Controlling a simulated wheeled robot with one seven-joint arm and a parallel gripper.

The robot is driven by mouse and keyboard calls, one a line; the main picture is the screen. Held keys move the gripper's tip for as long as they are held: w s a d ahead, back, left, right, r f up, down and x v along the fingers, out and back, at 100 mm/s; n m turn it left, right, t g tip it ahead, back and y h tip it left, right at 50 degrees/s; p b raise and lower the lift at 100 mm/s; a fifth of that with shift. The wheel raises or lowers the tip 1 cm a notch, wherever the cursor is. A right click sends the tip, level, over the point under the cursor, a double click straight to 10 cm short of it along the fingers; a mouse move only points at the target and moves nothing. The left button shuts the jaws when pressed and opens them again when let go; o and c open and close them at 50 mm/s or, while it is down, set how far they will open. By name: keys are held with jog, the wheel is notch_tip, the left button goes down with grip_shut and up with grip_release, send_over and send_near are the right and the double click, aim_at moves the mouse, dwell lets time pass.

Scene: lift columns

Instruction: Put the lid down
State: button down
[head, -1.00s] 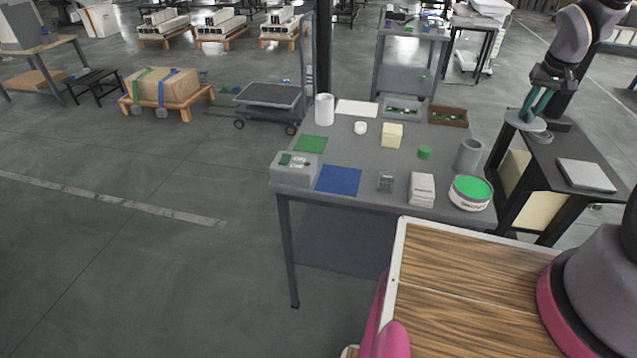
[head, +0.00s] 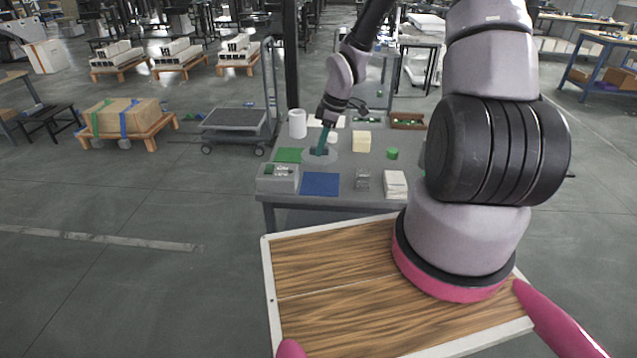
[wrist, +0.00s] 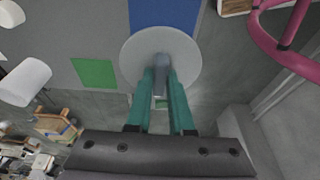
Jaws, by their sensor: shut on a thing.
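The lid (head: 312,159) is a flat grey disc with a knob in its middle. My gripper (head: 320,147) has its teal fingers shut on that knob and holds the disc about level over the left part of the grey worktable (head: 400,158). In the wrist view the lid (wrist: 133,62) lies between the fingertips of my gripper (wrist: 161,72). It overlaps the blue mat (wrist: 165,12) and sits beside the green mat (wrist: 95,73). I cannot tell whether it touches the table.
The blue mat (head: 320,184) and green mat (head: 288,155) lie flat. A grey parts box (head: 277,180) stands at the front left corner. A white cylinder (head: 297,124), yellow block (head: 361,141), green cylinder (head: 392,154) and white stack (head: 395,184) stand around. My arm hides the table's right end.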

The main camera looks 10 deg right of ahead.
notch_tip(320, 180, down, 10)
jog(key=shift+d+r, duration=0.1)
dwell(0.4)
jog(key=c, duration=0.8)
grip_release()
jog(key=v, duration=1.2)
jog(key=shift+r, duration=0.1)
